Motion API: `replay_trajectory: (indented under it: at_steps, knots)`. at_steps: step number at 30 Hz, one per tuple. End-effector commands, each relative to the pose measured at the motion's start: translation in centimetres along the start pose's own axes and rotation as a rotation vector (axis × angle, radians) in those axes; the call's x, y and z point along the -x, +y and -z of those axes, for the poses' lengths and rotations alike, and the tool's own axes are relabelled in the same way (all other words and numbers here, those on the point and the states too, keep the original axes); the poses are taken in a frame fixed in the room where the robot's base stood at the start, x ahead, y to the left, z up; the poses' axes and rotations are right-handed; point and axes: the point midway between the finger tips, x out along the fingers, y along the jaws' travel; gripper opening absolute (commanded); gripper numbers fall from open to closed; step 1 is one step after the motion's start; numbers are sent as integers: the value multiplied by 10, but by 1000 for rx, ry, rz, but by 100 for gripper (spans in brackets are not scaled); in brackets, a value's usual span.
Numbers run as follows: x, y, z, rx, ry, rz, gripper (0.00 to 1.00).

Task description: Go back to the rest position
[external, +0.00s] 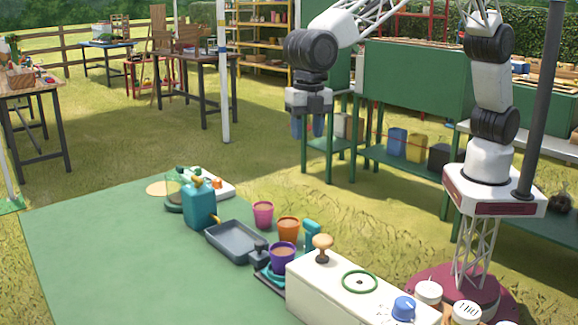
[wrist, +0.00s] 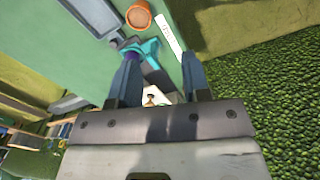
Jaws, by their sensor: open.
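My gripper (external: 308,126) hangs from my raised arm in the external view, fingers pointing down, well above and behind the green table. In the wrist view my gripper (wrist: 160,82) shows two blue-grey fingers spread apart with nothing between them. Beyond the fingers lie an orange pot (wrist: 139,15), a teal tool (wrist: 148,52) and part of a grey tray (wrist: 95,14). No object is in contact with the fingers.
On the green table (external: 110,265) stand a teal jug (external: 199,206), a grey tray (external: 235,242), and pink (external: 263,214), orange (external: 288,229) and purple (external: 283,257) pots. A white box (external: 335,295) with a knob stands at the front. Green shelving (external: 415,85) is behind my arm.

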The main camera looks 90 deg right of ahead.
Motion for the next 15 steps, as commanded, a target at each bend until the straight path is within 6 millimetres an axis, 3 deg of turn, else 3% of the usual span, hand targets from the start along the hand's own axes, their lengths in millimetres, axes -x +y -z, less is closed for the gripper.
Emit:
replay_trajectory:
  at_steps: [3, 15]
  knots:
    - [23, -19, -36, -93, 1, -11, 44]
    - [82, -93, -138, -403, 6, -42, 44]
